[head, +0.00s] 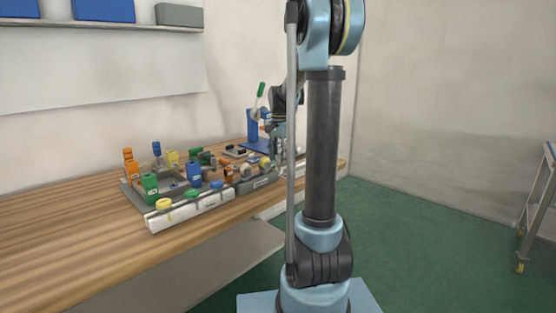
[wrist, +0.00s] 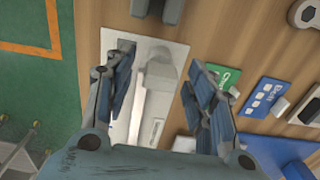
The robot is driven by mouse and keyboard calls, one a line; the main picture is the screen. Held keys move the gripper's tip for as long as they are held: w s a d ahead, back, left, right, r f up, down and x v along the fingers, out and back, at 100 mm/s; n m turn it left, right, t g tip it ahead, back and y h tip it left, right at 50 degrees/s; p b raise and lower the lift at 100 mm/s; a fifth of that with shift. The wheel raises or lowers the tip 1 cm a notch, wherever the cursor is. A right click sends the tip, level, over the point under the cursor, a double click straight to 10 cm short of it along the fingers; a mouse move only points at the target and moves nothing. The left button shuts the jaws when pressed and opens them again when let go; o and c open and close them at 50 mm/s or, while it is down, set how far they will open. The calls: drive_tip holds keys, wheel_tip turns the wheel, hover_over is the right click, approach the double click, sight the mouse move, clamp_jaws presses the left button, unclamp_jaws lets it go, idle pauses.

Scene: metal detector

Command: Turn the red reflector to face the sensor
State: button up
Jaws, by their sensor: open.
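I cannot pick out a red reflector in either view. No part is clearly a sensor. My gripper (wrist: 160,62) is open in the wrist view, with its two fingers spread over a pale plate (wrist: 180,48) on the wooden bench. A light grey block-like fitting (wrist: 158,90) lies on the plate between the fingers, and nothing is gripped. The fingers hide parts of the plate, and I cannot tell how high they are above it. In the head view, my gripper (head: 277,140) is low over the far end of the bench, partly hidden behind my arm.
A green label (wrist: 226,75) and blue card (wrist: 264,97) lie right of the plate. The bench (head: 70,235) holds a cluster of coloured knobs (head: 165,180) and a blue stand (head: 252,128) beside my gripper. The bench's near left part is clear. A trolley (head: 540,200) stands right.

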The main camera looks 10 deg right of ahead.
sight(279, 156)
drive_tip(key=shift+r, duration=0.1)
wheel_tip(279, 156, up, 12)
idle(0.6)
drive_tip(key=shift+f, duration=0.2)
drive_tip(key=s+f+n, duration=0.3)
drive_tip(key=s+f, duration=0.4)
drive_tip(key=s, duration=0.4)
drive_tip(key=s+f+n+t, duration=0.1)
drive_tip(key=s+f+n, duration=0.3)
drive_tip(key=s+f, duration=0.4)
drive_tip(key=s+f+n+t, duration=0.1)
drive_tip(key=s+f+n, duration=0.3)
drive_tip(key=s+f, duration=0.4)
drive_tip(key=s, duration=0.7)
drive_tip(key=shift+s+a+f, duration=0.15)
drive_tip(key=shift+s+f, duration=0.1)
drive_tip(key=shift+s, duration=0.05)
drive_tip(key=c, duration=0.3)
drive_tip(key=shift+c, duration=0.5)
